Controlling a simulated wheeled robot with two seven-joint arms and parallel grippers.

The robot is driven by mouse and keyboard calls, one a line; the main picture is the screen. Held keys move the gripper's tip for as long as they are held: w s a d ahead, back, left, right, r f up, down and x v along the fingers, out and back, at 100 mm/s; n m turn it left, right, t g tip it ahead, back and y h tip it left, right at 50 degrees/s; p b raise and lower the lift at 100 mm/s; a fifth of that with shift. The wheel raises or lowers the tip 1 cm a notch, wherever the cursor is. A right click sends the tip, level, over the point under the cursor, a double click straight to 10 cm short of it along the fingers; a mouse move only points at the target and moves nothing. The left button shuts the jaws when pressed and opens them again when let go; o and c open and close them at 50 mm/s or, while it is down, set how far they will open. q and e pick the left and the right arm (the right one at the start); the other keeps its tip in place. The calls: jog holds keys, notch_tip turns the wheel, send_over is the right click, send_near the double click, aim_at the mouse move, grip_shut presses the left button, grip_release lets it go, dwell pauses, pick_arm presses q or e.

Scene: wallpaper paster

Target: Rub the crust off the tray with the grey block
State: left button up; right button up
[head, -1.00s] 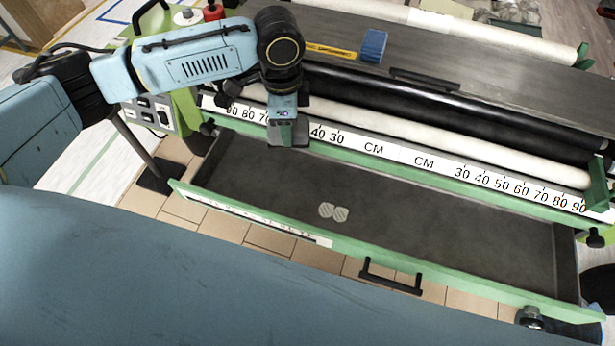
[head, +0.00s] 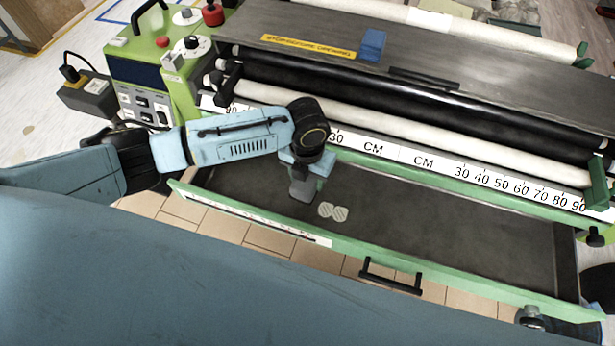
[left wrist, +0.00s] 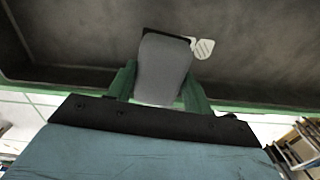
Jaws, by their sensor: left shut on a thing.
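The tray (head: 450,232) is a long dark pan with green edges at the front of the machine. The crust (head: 333,212) is a pale, hatched double patch on the tray floor, left of the middle. My left gripper (head: 302,182) is over the tray, just left of the crust. It is shut on the grey block (left wrist: 163,68), which points down toward the tray floor. In the left wrist view the crust (left wrist: 203,47) shows just beyond the block's right side, partly hidden by it. I cannot tell whether the block touches the floor. My right gripper is not in view.
The machine's white roller (head: 430,137) and centimetre scale (head: 400,155) run behind the tray. A blue block (head: 372,45) lies on the machine's top. A black handle (head: 390,278) is on the tray's front. The tray's right half is clear.

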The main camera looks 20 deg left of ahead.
aim_at(308, 191)
pick_arm(q)
jog(key=shift+d+f+m, duration=0.1)
jog(key=shift+f+m, duration=0.15)
jog(key=shift+m, duration=0.25)
jog(key=shift+r, duration=0.1)
jog(key=shift+f, duration=0.2)
jog(key=shift+f+b, duration=1.9)
jog(key=shift+f, duration=1.25)
